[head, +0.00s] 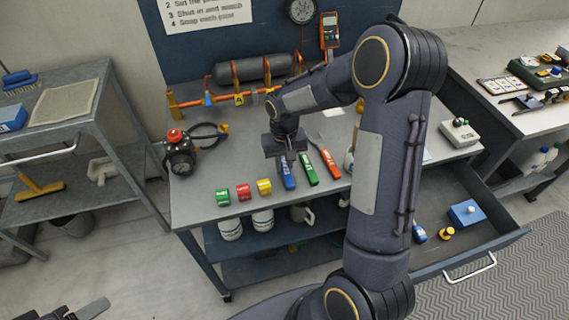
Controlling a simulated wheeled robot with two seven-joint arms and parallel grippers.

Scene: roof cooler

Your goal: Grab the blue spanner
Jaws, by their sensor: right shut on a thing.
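The blue spanner (288,180) lies on the grey bench top, its blue handle toward the front edge. My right gripper (286,158) comes down over its far end and is shut on it; the jaws hide that end. I cannot tell whether the spanner is lifted off the bench. A green-handled spanner (308,170) and an orange-handled spanner (329,162) lie just to its right. My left gripper (85,311) shows only in part at the bottom left edge, away from the bench; its opening is unclear.
Orange pipework with a grey cylinder (254,68) runs along the back. An open drawer (490,247) juts out at right.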

